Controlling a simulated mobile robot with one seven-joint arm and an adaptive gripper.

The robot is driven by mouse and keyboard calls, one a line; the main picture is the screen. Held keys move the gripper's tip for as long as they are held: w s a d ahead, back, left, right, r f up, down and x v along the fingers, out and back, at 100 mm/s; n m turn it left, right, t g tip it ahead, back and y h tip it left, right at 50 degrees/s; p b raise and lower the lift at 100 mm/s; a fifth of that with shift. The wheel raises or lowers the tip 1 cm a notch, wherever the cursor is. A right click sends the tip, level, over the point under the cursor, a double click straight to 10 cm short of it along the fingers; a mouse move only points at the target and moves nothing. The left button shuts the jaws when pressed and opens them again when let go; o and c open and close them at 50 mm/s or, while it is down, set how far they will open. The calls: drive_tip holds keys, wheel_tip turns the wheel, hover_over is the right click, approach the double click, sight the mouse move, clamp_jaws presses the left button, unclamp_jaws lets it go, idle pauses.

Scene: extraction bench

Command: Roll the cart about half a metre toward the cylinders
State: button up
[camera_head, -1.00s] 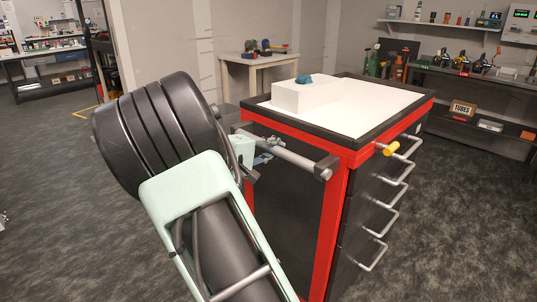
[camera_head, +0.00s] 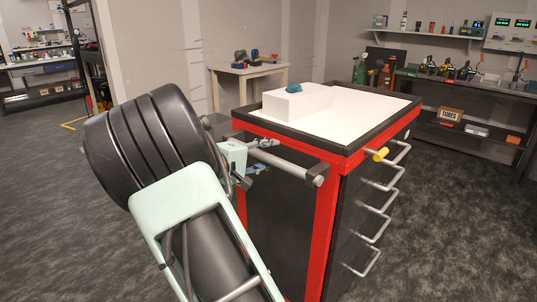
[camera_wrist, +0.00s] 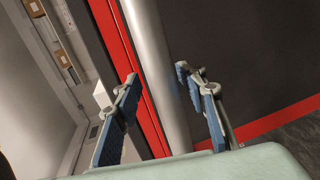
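The cart (camera_head: 331,190) is a red-framed black drawer unit with a white top and a dark rim. A grey push bar (camera_head: 293,167) runs along its left side. It also crosses the wrist view (camera_wrist: 160,80). My gripper (camera_head: 253,164) is at the bar's far part. In the wrist view my gripper (camera_wrist: 158,78) has its two blue-padded fingers apart, one on each side of the bar, with visible gaps; contact is not clear. The cylinders, one green (camera_head: 359,72) and one orange-red (camera_head: 384,77), stand at the back, left of the dark bench.
A dark bench (camera_head: 460,92) with bottles and a "TUBES" box lines the back right. Open floor (camera_head: 455,210) lies right of the cart.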

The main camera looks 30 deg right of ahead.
drive_tip(key=v, duration=1.2)
